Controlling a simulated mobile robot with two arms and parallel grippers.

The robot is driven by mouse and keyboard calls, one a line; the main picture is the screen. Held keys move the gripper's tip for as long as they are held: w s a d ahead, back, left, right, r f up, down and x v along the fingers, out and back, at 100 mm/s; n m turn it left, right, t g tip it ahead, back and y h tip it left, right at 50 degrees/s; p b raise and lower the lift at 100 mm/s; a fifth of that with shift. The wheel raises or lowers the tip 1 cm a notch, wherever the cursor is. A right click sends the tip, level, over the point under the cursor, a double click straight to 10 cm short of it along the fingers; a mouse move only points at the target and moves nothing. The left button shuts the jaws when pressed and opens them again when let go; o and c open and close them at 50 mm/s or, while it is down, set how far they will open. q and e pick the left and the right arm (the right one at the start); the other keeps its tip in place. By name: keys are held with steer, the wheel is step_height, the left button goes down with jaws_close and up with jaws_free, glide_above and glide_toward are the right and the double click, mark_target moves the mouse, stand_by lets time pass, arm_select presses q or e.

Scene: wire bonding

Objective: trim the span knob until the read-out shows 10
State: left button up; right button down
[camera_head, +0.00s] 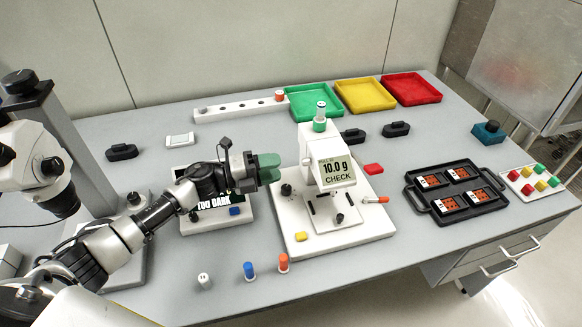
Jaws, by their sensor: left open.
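A white bench machine (312,238) stands in the middle of the table. Its read-out (335,170) shows "10.0 g" with "CHECK" below it. A dark knob (286,190) sits on the left of its base, and another dark knob (339,218) sits at the front; I cannot tell from labels which is the span knob. My left gripper (268,168), with green fingertips, is open above and left of the left knob, beside the machine's head, and appears empty. My right gripper is not in view.
A unit with a dark display (209,200) reading "TOO DARK" is partly hidden behind my left arm. Green (315,101), yellow (365,96) and red (411,89) trays stand at the back. A black tray (412,201) lies right. Small pegs (249,270) stand at the front edge.

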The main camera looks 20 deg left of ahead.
arm_select(q)
steer(key=v, duration=0.4)
steer(key=shift+b, duration=0.35)
